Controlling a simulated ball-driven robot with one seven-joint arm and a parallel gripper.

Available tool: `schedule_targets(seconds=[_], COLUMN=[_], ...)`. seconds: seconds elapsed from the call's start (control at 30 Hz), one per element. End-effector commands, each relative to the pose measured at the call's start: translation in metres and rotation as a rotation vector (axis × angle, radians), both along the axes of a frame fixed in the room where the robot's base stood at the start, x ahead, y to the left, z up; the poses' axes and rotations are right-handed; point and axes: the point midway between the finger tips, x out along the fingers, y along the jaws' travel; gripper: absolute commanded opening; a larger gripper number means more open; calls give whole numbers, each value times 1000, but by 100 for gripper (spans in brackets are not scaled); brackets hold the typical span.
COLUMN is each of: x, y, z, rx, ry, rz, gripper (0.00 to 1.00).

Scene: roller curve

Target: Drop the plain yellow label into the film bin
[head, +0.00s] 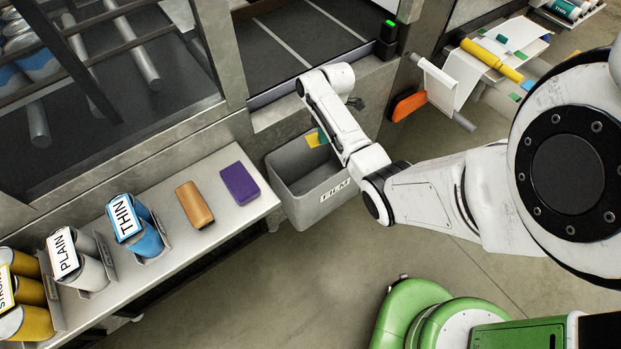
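The film bin (292,176) is an open grey box marked FILM, standing on the floor beside the end of the bench. A small yellow label (312,140) shows at the bin's upper rear, against the left edge of my forearm. My gripper's fingers are hidden or too small to make out.
The grey bench (200,205) at left carries an orange block (194,204), a purple block (239,184) and rolls in holders marked THIN (124,216) and PLAIN (64,254). An orange paddle-shaped part (409,106) juts out right of my forearm. Floor in front of the bin is clear.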

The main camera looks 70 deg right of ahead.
Motion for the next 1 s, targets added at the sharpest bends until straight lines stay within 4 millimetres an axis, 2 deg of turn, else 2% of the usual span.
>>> schedule_targets(seconds=[0.4,0.53,0.8,1.0], x=[0,0,0,0], y=[0,0,0,0], z=[-48,-54,-53,-53], rx=[-1,-1,-1,-1], ry=[0,0,-1,-1], rz=[-1,-1,-1,0], gripper=[0,0,0,22])
